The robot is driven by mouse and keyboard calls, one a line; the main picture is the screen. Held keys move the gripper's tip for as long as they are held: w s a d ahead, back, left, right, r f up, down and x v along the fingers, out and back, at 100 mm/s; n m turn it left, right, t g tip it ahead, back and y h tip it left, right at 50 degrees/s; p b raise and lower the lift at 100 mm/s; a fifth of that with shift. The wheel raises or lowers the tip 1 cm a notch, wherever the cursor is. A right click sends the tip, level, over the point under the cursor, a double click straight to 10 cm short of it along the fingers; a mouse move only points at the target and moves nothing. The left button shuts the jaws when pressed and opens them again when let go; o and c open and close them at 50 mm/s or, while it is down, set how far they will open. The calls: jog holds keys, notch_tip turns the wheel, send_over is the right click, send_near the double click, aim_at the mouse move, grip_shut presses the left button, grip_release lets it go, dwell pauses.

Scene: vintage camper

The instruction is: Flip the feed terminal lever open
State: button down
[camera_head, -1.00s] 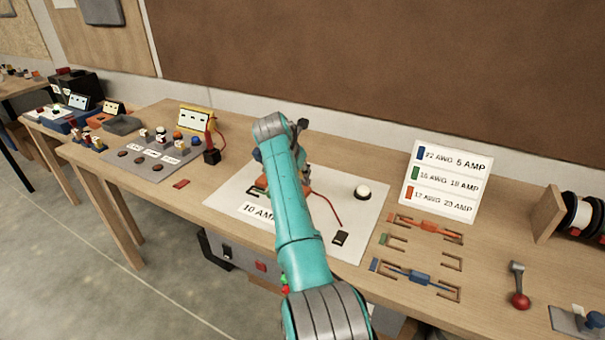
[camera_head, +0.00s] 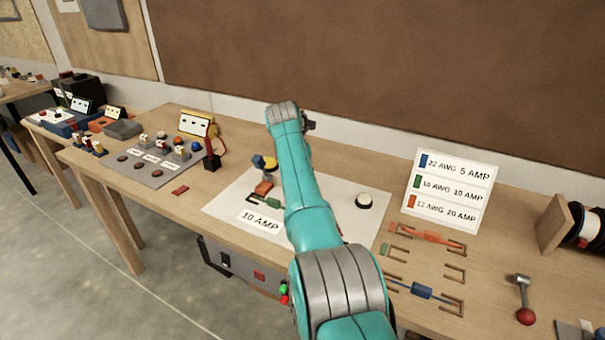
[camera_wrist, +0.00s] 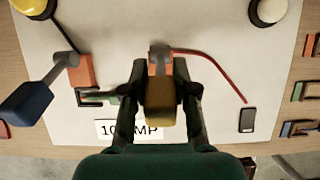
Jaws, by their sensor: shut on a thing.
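In the wrist view my gripper (camera_wrist: 158,112) is shut on the ochre handle (camera_wrist: 160,97) of a lever, one finger on each side. The lever belongs to an orange terminal (camera_wrist: 153,67) with a red wire (camera_wrist: 213,58). A second orange terminal (camera_wrist: 81,70) to the left has a grey lever with a blue handle (camera_wrist: 26,103), leaning down to the left. A green-bodied link (camera_wrist: 100,97) lies between the terminals. Which one is the feed terminal is not marked in view. In the head view my arm hides the gripper and held lever.
The terminals stand on a white sheet (camera_head: 228,208) labelled 10 AMP. A yellow dome (camera_wrist: 32,6) and a white button (camera_wrist: 270,10) are near its far side. Coloured links (camera_head: 430,236) lie right of the sheet. A red-knobbed lever (camera_head: 524,300) stands farther right.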

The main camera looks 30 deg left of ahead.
jog(key=c, duration=0.9)
grip_release()
jog(key=shift+w, duration=0.1)
jog(key=shift+r, duration=0.1)
jog(key=v, duration=1.1)
jog(key=shift+s+r, duration=0.2)
jog(key=shift+r, duration=0.1)
